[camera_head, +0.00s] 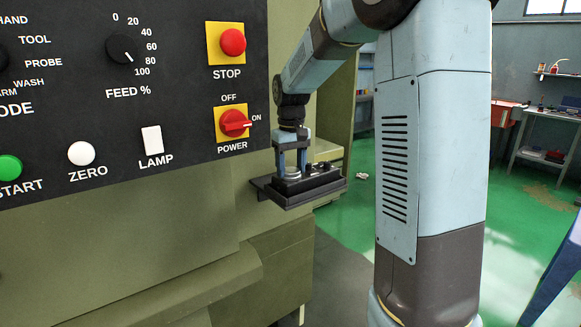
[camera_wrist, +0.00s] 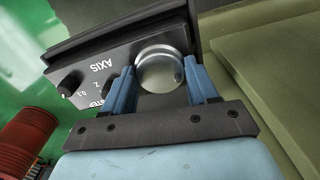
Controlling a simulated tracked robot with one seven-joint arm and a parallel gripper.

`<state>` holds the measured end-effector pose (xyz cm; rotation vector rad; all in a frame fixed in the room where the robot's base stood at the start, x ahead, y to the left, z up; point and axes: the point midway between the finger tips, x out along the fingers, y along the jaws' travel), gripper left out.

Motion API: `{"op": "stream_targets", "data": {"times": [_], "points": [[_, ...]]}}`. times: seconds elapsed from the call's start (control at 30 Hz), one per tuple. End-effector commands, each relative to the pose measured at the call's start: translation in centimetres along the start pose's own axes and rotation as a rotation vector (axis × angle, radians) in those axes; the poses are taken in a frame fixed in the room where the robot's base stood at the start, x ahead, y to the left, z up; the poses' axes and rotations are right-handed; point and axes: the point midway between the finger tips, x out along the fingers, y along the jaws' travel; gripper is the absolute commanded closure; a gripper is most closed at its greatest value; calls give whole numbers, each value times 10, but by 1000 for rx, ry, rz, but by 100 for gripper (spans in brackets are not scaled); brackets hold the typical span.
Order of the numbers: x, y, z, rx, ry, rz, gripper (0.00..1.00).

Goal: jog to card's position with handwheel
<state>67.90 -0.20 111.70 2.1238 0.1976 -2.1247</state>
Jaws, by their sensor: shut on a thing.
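The handwheel (camera_wrist: 160,69) is a round silver knob on a black pendant box. In the wrist view it sits between the two blue fingers of my gripper (camera_wrist: 163,88), which is shut on it. The box face (camera_wrist: 125,72) carries the word AXIS, and a small black selector knob (camera_wrist: 70,84) with further lettering that is partly hidden. In the head view my gripper (camera_head: 291,165) reaches down onto the pendant, which rests on a dark shelf (camera_head: 290,201) at the machine's side. No card and no position readout can be made out in either view.
The black control panel (camera_head: 185,105) with STOP, POWER and FEED controls is left of my arm. The POWER switch (camera_head: 233,122) points to ON. A green machine body (camera_head: 120,255) lies below it. A red ribbed cylinder (camera_wrist: 25,135) is at the wrist view's lower left.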

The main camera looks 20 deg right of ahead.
Motion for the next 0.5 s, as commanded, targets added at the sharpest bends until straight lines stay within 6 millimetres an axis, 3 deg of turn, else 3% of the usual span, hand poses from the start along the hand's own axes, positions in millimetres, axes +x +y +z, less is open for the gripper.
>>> {"op": "stream_targets", "data": {"times": [0.43,0.47,0.5], "points": [[0,0,0,-9,-1,0,72],[0,0,0,-9,-1,0,41],[0,0,0,-9,-1,0,37]]}}
